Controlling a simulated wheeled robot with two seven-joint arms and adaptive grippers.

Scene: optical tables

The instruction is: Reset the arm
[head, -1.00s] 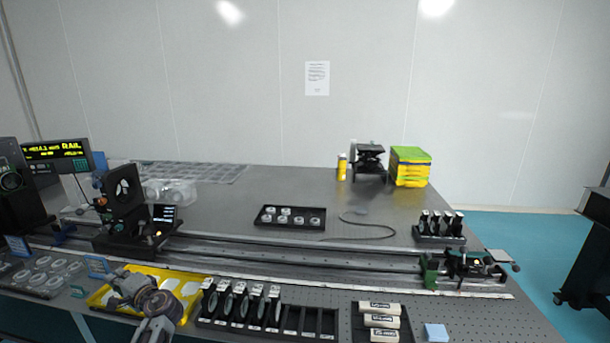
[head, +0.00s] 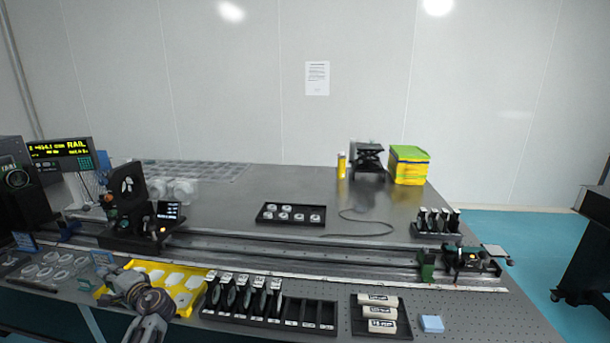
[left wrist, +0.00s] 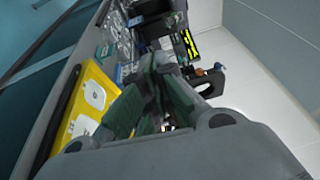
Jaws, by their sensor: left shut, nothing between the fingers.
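My left arm comes in at the lower left of the head view, with the left gripper (head: 112,278) over the left part of the yellow tray (head: 203,284). In the left wrist view the gripper's two green-padded fingers (left wrist: 152,88) are close together, with nothing held between them. The yellow tray (left wrist: 78,110) with white pieces lies beside the fingers there. My right arm and right gripper are not in view.
A rack of upright lens holders (head: 262,283) stands right of the yellow tray. Labelled white rolls in a black holder (head: 393,329) and a blue block (head: 431,323) lie further right. A rail with an upright black mount (head: 128,190) crosses the table. The back of the table (head: 300,183) has free room.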

